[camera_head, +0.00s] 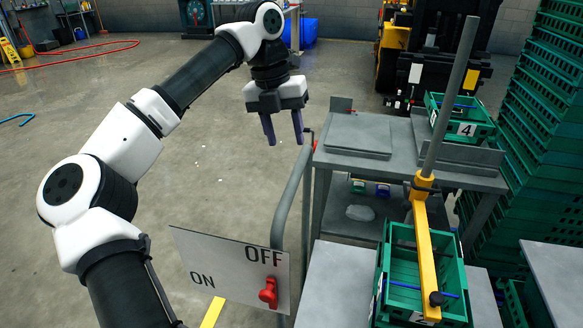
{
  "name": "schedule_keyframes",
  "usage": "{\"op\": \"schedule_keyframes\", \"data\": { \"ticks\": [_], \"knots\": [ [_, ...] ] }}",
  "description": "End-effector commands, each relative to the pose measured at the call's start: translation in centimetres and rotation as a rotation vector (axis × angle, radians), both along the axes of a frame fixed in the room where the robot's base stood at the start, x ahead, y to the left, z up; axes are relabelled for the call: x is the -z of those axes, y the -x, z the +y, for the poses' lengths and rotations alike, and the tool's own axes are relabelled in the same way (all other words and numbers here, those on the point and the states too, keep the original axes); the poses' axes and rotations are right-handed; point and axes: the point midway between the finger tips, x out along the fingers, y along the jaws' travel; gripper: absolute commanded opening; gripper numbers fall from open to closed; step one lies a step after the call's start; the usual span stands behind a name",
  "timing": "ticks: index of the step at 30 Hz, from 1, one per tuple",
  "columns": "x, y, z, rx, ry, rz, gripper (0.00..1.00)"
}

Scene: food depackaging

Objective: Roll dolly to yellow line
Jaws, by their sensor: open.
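My gripper (283,128) hangs in the upper middle of the head view, fingers pointing down and spread apart with nothing between them. It shows above the floor, near the left end of the grey metal bench. I cannot pick out the dolly for certain. A tall stack of green crates (545,110) stands at the right, but what it rests on is hidden. A curved grey tube handle (285,205) rises below my gripper.
The ON/OFF panel (215,260) has a red switch (268,293). A grey bench (385,135) holds a green crate marked 4 (465,128). Another green crate (400,290) sits in front under a yellow bar (424,245). A forklift (395,50) stands behind. The left floor is mostly clear.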

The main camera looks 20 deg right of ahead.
Motion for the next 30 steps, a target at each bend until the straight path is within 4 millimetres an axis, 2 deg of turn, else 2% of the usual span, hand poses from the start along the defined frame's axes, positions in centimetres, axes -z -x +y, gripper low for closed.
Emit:
{"op": "schedule_keyframes", "data": {
  "ticks": [6, 13, 18, 26, 30],
  "knots": [
    [4.6, 0.6, -0.8, 0.003, 0.003, 0.003, 0.44],
    [8.0, 1.0, -1.4, 0.002, 0.003, 0.003, 0.44],
    [9.1, 1.1, -1.6, 0.003, 0.004, 0.001, 0.44],
    [9.2, 1.1, -1.6, 0.002, 0.004, 0.000, 0.44],
    [9.2, 1.1, -1.6, 0.002, 0.003, 0.001, 0.28]
  ]
}}
